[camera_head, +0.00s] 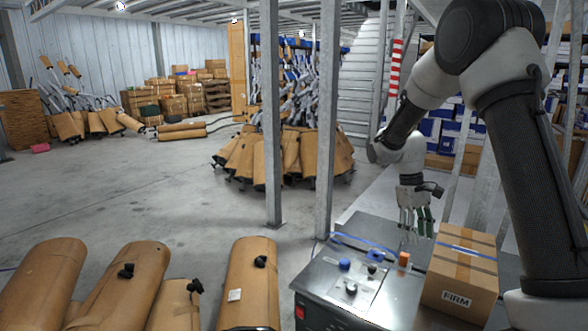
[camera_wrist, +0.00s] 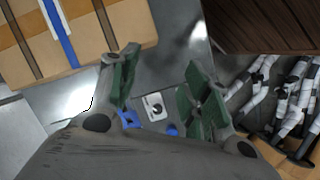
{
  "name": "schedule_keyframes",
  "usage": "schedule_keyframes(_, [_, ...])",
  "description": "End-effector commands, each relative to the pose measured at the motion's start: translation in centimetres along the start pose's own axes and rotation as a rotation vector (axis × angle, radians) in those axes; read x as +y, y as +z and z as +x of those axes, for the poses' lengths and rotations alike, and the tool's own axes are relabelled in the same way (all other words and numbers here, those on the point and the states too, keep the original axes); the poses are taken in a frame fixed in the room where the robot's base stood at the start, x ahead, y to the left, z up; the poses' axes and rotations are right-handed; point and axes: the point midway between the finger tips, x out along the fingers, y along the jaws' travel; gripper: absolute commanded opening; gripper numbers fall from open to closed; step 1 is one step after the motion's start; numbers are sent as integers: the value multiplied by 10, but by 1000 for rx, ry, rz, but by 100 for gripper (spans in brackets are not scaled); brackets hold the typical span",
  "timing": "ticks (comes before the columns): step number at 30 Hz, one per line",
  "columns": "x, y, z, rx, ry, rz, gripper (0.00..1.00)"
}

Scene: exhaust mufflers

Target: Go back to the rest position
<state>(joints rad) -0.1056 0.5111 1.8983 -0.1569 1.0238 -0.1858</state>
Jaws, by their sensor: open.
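My gripper (camera_head: 416,218) hangs pointing down above the back part of the metal table top, behind and left of the cardboard box. In the wrist view its two green-padded fingers (camera_wrist: 163,80) stand wide apart with nothing between them. The table top (camera_head: 330,268) lies below, with a white plate and small blue parts (camera_wrist: 172,130) seen beyond the fingers. My arm rises at the right of the head view, bent at the elbow.
The taped cardboard box (camera_head: 460,270) marked FIRM stands on the table; it also shows in the wrist view (camera_wrist: 85,60). A steel post (camera_head: 325,130) stands left. Brown-wrapped mufflers (camera_head: 250,285) fill the front left.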

Motion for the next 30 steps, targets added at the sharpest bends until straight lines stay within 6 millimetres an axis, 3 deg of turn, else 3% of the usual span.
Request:
schedule_keyframes(3, [-13,58,-33,70,-22,105,48])
schedule_keyframes(9, [-39,150,-66,199,-58,252,48])
schedule_keyframes(18, [-74,261,-79,435,-79,369,48])
schedule_keyframes(24, [-82,297,-92,593,-55,397,48])
schedule_keyframes(30, [-81,306,-106,668,-39,411,48])
